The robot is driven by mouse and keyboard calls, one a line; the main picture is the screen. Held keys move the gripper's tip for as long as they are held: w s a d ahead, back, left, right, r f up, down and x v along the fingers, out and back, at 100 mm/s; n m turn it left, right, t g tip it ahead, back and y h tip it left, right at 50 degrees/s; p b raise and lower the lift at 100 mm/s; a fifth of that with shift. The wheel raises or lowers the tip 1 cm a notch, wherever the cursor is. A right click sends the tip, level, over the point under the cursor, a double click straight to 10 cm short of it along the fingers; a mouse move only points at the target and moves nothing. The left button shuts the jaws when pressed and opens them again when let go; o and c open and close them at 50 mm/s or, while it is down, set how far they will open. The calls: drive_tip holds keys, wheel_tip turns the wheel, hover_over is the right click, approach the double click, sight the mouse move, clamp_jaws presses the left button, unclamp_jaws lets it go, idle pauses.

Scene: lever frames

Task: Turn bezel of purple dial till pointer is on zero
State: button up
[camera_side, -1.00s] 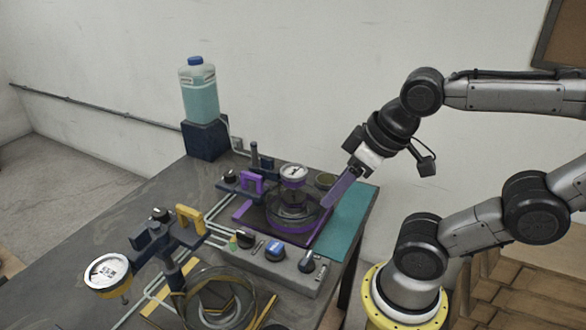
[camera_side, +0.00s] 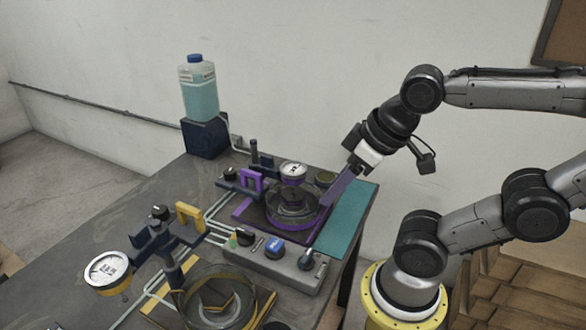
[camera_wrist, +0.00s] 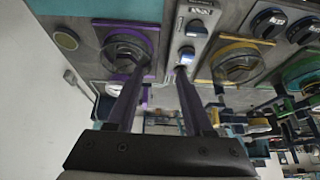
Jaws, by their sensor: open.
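The purple dial (camera_side: 293,171) has a white round face with a purple rim. In the side view it sits raised above a clear round dish with a purple ring (camera_side: 290,217). Its pointer and zero mark are too small to read. My gripper (camera_side: 324,203) is just right of the dial, with its purple-grey fingers slanting down to the left, apart from the dial face. In the wrist view, the two fingers (camera_wrist: 158,72) are spread with nothing between them. The dish with the purple ring (camera_wrist: 125,52) shows beyond the left finger, which partly covers that area.
A yellow-rimmed dial (camera_side: 107,270) stands at front left, beside a yellow handle (camera_side: 190,218). A grey control box (camera_side: 275,262) with knobs lies in front of the purple station. A blue-capped jug (camera_side: 198,88) stands at the back. A teal mat (camera_side: 352,215) is clear at right.

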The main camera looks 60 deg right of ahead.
drive_tip(key=shift+o, duration=1.2)
drive_tip(key=shift+s+f, duration=0.1)
drive_tip(key=shift+s, duration=0.1)
drive_tip(key=shift+o, duration=1.1)
drive_tip(key=shift+s+r, duration=0.2)
drive_tip(key=shift+r, duration=0.05)
drive_tip(key=shift+o, duration=1.1)
drive_tip(key=shift+g, duration=0.7)
drive_tip(key=r, duration=0.2)
drive_tip(key=w+r, duration=0.1)
drive_tip(key=r, duration=0.1)
drive_tip(key=shift+d+r, duration=0.1)
drive_tip(key=shift+d, duration=0.1)
wheel_tip(320, 180, up, 6)
drive_tip(key=m+g, duration=0.3)
drive_tip(key=g, duration=0.1)
hover_over(294, 167)
wheel_tip(294, 167, down, 14)
drive_tip(key=shift+a+r, duration=0.1)
drive_tip(key=shift+r, duration=0.15)
drive_tip(key=c, duration=1.3)
